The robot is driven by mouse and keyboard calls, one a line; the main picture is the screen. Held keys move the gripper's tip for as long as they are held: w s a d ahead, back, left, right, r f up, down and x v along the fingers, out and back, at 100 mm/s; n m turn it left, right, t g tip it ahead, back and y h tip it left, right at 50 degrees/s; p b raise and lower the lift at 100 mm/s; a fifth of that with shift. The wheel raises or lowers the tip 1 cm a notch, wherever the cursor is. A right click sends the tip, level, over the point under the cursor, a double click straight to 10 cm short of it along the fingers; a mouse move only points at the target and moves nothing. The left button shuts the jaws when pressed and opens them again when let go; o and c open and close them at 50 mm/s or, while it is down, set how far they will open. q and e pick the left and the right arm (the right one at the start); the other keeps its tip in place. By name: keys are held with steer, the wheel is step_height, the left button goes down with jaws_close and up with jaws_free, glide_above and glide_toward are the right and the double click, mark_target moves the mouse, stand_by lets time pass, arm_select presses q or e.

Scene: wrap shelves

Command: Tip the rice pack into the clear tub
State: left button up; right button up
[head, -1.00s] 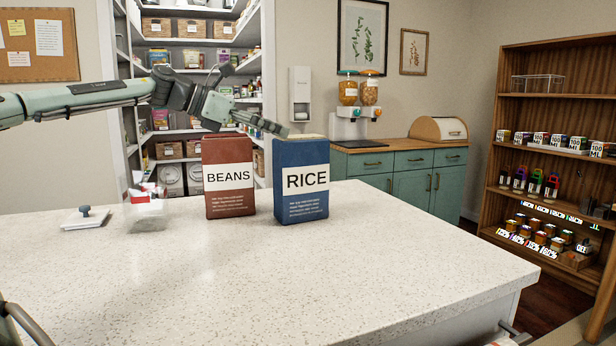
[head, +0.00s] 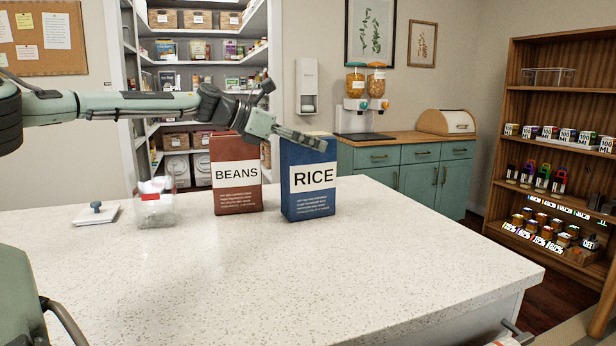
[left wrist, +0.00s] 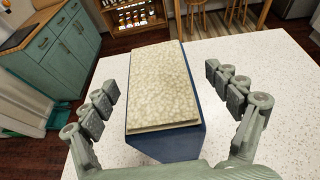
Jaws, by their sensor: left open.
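The rice pack (head: 309,200), a tall blue box with a white RICE label, stands upright on the counter. Its pale, speckled top shows in the left wrist view (left wrist: 162,85). My left gripper (head: 294,148) is open at the top of the pack. In the left wrist view its fingers (left wrist: 167,98) are on either side of the pack, with gaps to both sides. My right gripper is not in view.
A red beans box (head: 237,190) stands close to the left of the rice pack. The front of the speckled counter (head: 300,270) is clear. Another clear container (head: 548,77) sits on the wooden shelf.

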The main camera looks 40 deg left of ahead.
arm_select(q)
steer(key=c, duration=1.8)
steer(key=shift+r, duration=0.1)
steer(key=shift+c, duration=0.8)
